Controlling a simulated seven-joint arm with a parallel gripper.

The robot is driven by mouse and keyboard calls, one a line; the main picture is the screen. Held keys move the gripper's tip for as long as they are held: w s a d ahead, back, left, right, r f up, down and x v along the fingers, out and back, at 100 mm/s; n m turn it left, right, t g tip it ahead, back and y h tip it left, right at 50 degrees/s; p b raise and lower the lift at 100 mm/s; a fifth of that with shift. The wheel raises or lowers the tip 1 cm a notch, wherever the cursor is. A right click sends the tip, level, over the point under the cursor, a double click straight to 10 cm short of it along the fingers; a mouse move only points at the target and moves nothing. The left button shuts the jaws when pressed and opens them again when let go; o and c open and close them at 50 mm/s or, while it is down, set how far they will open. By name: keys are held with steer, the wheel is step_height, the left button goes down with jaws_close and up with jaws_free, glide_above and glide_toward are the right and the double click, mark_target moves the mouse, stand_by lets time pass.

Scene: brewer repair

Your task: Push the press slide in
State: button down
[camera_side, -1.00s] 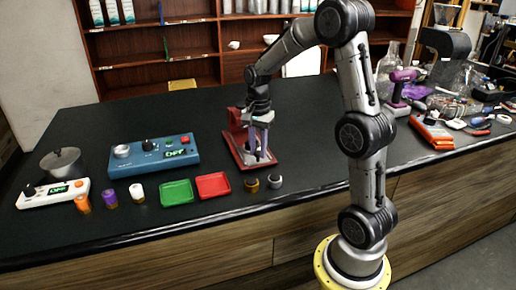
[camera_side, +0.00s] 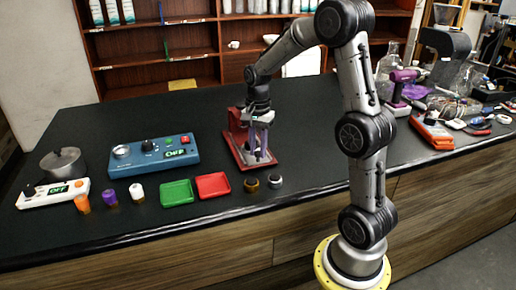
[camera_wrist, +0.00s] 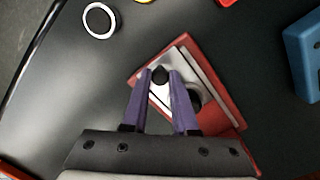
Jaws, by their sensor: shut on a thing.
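The red press (camera_side: 238,140) stands on the dark bench near the middle of the side view. In the wrist view its red base (camera_wrist: 232,115) lies tilted under my gripper, with a pale metal slide (camera_wrist: 186,52) on top. My gripper (camera_wrist: 160,76), with purple fingers, is shut on a small black knob (camera_wrist: 160,72) at the slide. In the side view my gripper (camera_side: 258,152) points down over the press and hides part of it. My fingers hide part of the slide, so how far in it sits cannot be told.
A red tray (camera_side: 213,186) and a green tray (camera_side: 176,194) lie left of the press. Two small rings (camera_side: 251,185) (camera_side: 275,181) lie in front of it. A blue control box (camera_side: 153,156) stands further left. The bench behind the press is clear.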

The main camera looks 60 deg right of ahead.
steer(key=w+d, duration=0.6)
steer(key=d, duration=0.1)
steer(key=shift+w+r, duration=0.15)
steer(key=shift+w, duration=0.25)
steer(key=c, duration=0.7)
jaws_free()
steer(key=shift+a, duration=0.1)
step_height(320, 180, up, 14)
steer(key=shift+f, duration=0.15)
